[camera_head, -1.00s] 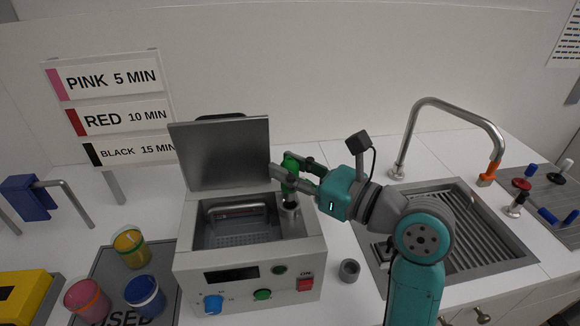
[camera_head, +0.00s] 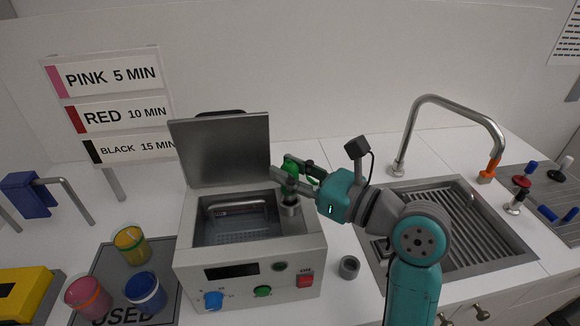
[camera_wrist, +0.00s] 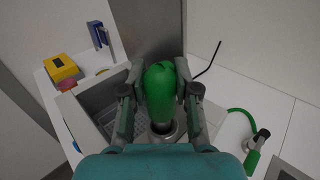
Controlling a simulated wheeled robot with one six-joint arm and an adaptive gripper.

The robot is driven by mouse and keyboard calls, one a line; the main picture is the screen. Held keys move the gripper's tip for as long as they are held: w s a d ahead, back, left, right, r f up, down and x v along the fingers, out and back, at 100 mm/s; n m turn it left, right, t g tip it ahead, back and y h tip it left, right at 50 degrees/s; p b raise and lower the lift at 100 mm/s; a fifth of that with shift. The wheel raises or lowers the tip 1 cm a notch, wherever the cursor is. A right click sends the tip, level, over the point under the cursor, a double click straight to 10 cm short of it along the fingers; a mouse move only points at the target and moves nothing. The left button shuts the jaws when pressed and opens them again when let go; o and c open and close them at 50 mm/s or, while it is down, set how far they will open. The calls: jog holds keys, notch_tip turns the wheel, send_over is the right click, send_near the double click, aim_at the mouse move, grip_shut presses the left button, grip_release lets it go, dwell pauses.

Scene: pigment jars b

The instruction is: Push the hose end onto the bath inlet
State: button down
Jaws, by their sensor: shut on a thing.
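My gripper (camera_head: 289,182) is shut on the green hose end (camera_head: 290,167) above the back right of the bath. In the wrist view the green hose end (camera_wrist: 160,92) stands upright between the two fingers. The bath inlet (camera_head: 291,209), a short metal collar, is directly below it; it also shows in the wrist view (camera_wrist: 163,134). The hose end looks lined up with the inlet and very close to it or touching. I cannot tell whether it is pushed on, because the fingers and the hose end hide part of the joint.
The grey bath (camera_head: 250,248) has its lid (camera_head: 222,150) raised behind the basin. A grey ring (camera_head: 349,267) lies right of the bath. Pigment jars stand on a dark mat (camera_head: 107,262) at left. A sink (camera_head: 458,240) with a tap (camera_head: 452,103) is at right.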

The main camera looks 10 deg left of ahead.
jog(key=shift+f, duration=0.85)
jog(key=c, duration=0.8)
grip_release()
jog(key=v, duration=1.2)
